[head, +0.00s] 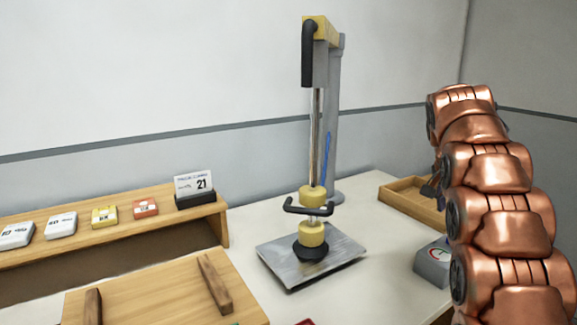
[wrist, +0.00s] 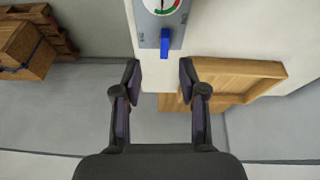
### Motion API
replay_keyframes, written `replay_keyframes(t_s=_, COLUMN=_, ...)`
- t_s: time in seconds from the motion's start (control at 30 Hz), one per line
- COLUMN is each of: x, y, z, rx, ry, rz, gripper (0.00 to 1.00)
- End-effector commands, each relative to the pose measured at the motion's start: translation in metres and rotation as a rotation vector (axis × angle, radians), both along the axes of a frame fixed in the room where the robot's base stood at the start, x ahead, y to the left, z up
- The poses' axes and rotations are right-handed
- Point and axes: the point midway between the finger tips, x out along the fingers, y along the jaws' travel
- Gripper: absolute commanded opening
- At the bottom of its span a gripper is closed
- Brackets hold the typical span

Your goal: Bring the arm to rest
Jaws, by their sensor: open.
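My arm, a chain of copper-coloured links, rises on the right side of the head view. My gripper (wrist: 160,75) shows in the wrist view with its two dark fingers spread apart and nothing between them. Beyond the fingertips is a grey box with a round dial (wrist: 162,6) and a blue lever (wrist: 165,43). In the head view the grey dial box (head: 433,262) stands at the table's right side, partly behind my arm. The fingers appear apart from the box; the exact distance is unclear.
A press stand (head: 336,120) with yellow collars rises from a metal plate (head: 340,262) on the white table (head: 235,235). A wooden tray (head: 400,205) lies beside my arm. A shelf (head: 120,232) holds several small blocks and a number card (head: 194,184). Wooden crates (wrist: 30,45) stand on the floor.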

Motion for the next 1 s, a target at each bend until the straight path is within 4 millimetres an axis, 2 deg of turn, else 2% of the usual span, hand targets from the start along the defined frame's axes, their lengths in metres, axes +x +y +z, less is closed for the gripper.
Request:
replay_keyframes(t_s=0.17, x=-0.024, y=0.019, z=-0.005, rx=0.013, ry=0.049, rz=0.064, gripper=0.42)
replay_keyframes(t_s=0.47, x=-0.087, y=0.064, z=-0.026, rx=0.057, ry=0.157, rz=0.226, gripper=0.42)
replay_keyframes(t_s=0.77, x=-0.164, y=0.110, z=-0.056, rx=0.115, ry=0.258, rz=0.400, gripper=0.42)
replay_keyframes(t_s=1.0, x=-0.233, y=0.145, z=-0.086, rx=0.167, ry=0.334, rz=0.542, gripper=0.42)
